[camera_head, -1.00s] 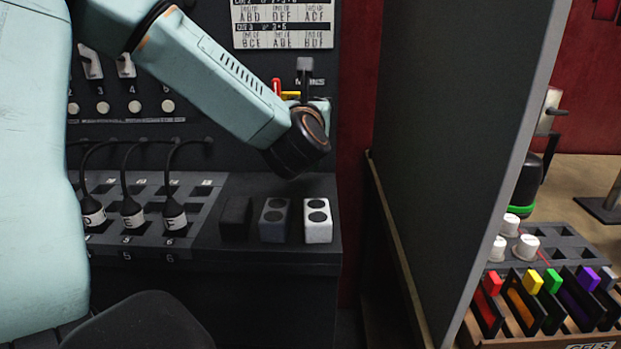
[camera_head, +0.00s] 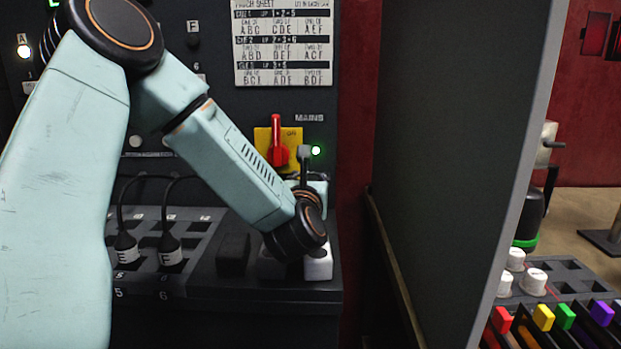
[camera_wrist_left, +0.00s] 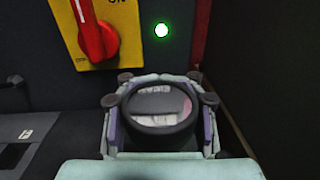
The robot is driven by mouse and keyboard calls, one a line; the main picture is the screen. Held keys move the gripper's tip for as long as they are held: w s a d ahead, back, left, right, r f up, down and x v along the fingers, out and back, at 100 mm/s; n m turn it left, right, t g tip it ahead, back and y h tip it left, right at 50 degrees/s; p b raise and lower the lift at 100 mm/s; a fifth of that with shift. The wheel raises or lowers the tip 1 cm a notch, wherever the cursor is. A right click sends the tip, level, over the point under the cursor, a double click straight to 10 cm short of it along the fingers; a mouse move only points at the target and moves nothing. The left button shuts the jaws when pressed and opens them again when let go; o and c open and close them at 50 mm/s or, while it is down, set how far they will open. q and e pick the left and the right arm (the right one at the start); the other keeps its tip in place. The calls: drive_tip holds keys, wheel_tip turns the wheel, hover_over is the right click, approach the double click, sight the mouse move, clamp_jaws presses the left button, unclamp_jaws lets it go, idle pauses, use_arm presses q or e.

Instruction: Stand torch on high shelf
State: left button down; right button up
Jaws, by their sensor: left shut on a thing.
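My left gripper (camera_wrist_left: 160,84) is shut around the torch (camera_wrist_left: 162,120), a dark round body with a thick black rim and a pale, shiny inner face turned to the wrist camera. In the head view my left arm reaches in from the left. Its dark wrist hides most of the gripper (camera_head: 318,190) and the torch, over the right end of the console. No high shelf can be made out in either view. My right gripper is not in view.
A red switch on a yellow plate (camera_head: 265,138) and a green lamp (camera_head: 316,151) are on the panel ahead. A white block (camera_head: 319,265) sits below my wrist. A tall dark partition (camera_head: 455,150) stands to the right, with white knobs (camera_head: 533,282) and coloured gels beyond it.

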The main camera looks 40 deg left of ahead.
use_arm(q)
drive_tip(key=c, duration=1.5)
unclamp_jaws()
drive_tip(key=shift+d+f, duration=0.1)
drive_tip(key=shift+f, duration=0.1)
drive_tip(key=shift+c, duration=0.2)
drive_tip(key=o, duration=0.8)
drive_tip(key=shift+w, duration=0.1)
